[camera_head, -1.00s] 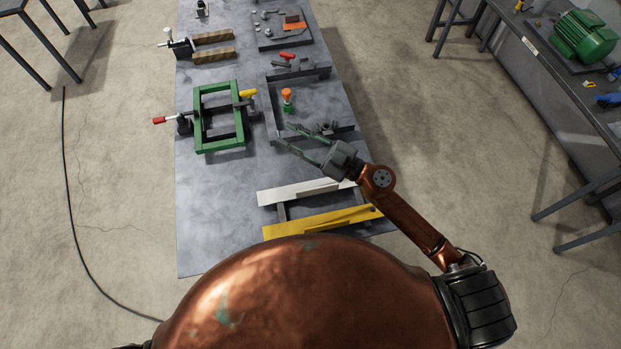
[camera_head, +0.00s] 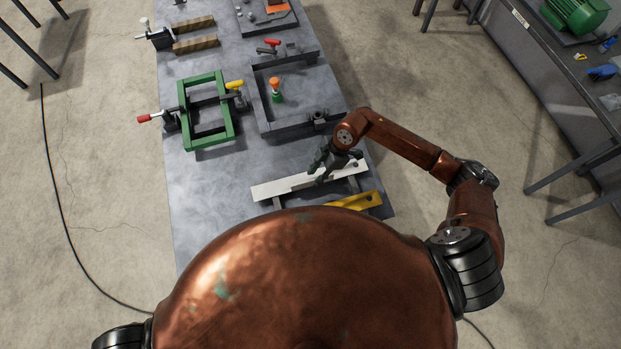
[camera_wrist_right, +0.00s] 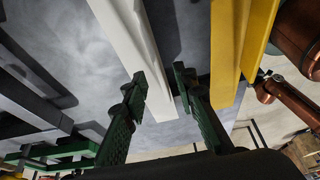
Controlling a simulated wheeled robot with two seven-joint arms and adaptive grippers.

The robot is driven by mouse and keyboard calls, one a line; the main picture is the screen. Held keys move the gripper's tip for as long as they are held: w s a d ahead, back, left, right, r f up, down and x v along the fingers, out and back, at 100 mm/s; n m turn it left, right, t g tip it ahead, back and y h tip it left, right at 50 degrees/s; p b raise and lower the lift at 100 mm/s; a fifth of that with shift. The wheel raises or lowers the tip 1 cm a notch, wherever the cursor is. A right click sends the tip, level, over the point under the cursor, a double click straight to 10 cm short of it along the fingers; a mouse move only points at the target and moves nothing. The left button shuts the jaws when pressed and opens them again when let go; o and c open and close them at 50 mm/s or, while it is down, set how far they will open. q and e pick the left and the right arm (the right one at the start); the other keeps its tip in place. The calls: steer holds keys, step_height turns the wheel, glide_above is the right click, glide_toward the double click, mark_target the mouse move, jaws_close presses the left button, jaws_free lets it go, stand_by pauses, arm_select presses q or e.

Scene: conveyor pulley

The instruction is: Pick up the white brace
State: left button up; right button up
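The white brace (camera_head: 280,187) is a long flat bar lying near the front of the grey workbench, across dark supports. In the right wrist view the white brace (camera_wrist_right: 128,40) runs from the top edge down to between the two green fingers. The right gripper (camera_wrist_right: 161,78) is open, with a finger on each side of the brace. I cannot tell whether either finger touches it. My left gripper is not in view.
A yellow brace (camera_head: 362,200) lies parallel, closer to me; it also shows in the wrist view (camera_wrist_right: 257,40). A green frame (camera_head: 187,105) is clamped at left. A grey frame (camera_head: 262,112) with an orange-and-green part (camera_head: 275,90) lies beyond. The bench's left front is clear.

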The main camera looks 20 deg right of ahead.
steer(key=shift+x, duration=1.95)
steer(key=shift+w+d, duration=0.1)
steer(key=shift+d, duration=0.05)
steer(key=shift+c, duration=0.4)
jaws_close()
steer(key=shift+w+r, duration=0.1)
steer(key=shift+r, duration=0.05)
